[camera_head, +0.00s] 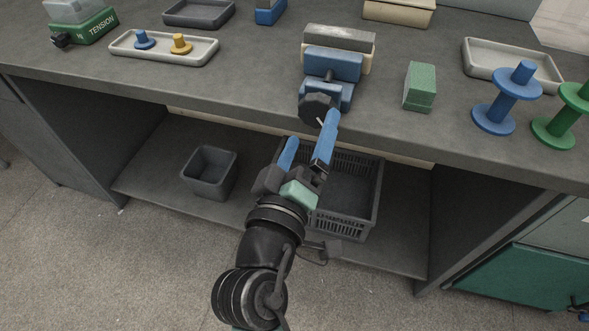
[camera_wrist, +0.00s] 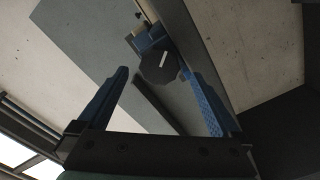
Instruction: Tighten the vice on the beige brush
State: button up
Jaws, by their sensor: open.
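The blue vice (camera_head: 334,66) stands at the front edge of the grey bench. A beige brush (camera_head: 338,42) with a grey top sits at its jaws; I cannot tell how tightly it is held. The vice's dark round knob (camera_head: 317,107), with a light mark on its face, points toward me at the bench edge. My gripper (camera_head: 309,133) is open, with blue fingers, just in front of and below the knob. In the wrist view the knob (camera_wrist: 159,66) lies beyond the fingertips, between the two fingers but nearer the right one. My gripper (camera_wrist: 163,80) looks empty there.
A green block (camera_head: 420,86) stands right of the vice. A blue spool (camera_head: 506,98) and a green spool (camera_head: 565,118) stand farther right, before a pale tray (camera_head: 470,62). A tray with two pegs (camera_head: 120,45) is at left. A dark basket (camera_head: 345,225) and bin (camera_head: 210,172) sit on the lower shelf.

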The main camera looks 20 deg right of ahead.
jog(key=v, duration=0.8)
jog(key=shift+s+a+b, duration=0.2)
jog(key=shift+s+b, duration=0.05)
jog(key=shift+b, duration=0.05)
